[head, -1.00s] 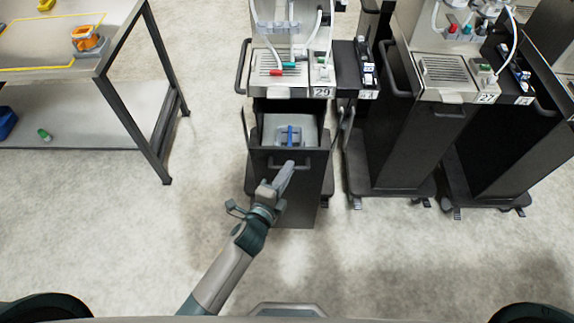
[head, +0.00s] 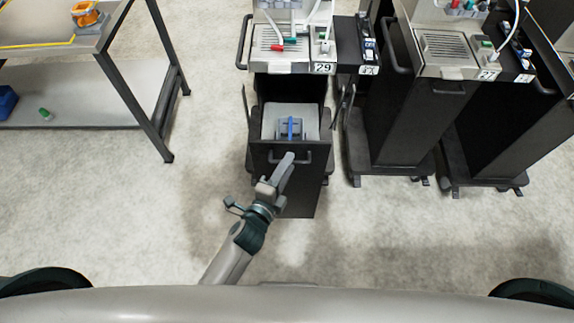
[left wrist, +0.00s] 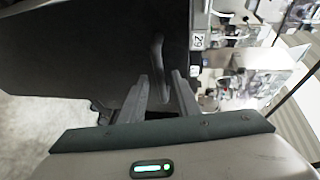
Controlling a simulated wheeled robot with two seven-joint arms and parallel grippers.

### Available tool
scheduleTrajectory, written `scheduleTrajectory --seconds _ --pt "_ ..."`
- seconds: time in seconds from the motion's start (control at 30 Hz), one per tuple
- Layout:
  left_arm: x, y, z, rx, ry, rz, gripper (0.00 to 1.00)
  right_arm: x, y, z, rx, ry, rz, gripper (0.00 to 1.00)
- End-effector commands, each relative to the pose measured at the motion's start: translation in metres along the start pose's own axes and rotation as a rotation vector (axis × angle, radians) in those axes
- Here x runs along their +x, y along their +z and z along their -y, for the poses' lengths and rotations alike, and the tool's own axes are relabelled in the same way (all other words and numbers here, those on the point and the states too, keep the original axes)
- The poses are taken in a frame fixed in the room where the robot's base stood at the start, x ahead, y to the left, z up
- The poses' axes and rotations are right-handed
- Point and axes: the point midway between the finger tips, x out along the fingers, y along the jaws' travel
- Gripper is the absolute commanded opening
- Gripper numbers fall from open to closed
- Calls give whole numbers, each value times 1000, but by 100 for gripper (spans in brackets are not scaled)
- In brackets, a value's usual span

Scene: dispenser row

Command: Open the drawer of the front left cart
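The front left cart (head: 277,63), numbered 29, stands at the centre of the head view. Its dark drawer (head: 284,194) is pulled out towards me, and its open top shows a grey inside with a blue item (head: 290,127). The drawer handle (head: 304,160) is a dark bar on the drawer front. My left gripper (head: 288,158) reaches it from below, its fingers at the handle. In the left wrist view, the handle (left wrist: 157,50) lies between and just beyond the two fingertips (left wrist: 159,78), which stay a little apart, as if around the bar. My right gripper is not in view.
Another cart (head: 445,55), numbered 27, stands to the right with a dark cart body beside it. A workbench (head: 100,40) with a lower shelf (head: 100,105) is at the left. The floor (head: 110,210) in front is clear.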

Motion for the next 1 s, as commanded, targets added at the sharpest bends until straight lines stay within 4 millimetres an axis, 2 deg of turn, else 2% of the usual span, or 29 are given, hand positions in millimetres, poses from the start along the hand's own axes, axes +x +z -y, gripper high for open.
scheduleTrajectory --seconds 0.27,0.47,0.67,1.0 --pt "0 0 1 0 -1 -1 29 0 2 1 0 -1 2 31" --pt "-10 0 -1 0 -1 -1 29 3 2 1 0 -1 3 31" --pt "-37 0 -2 0 0 -1 29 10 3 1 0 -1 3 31" --pt "-103 0 -4 0 1 -1 29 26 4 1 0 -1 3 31"
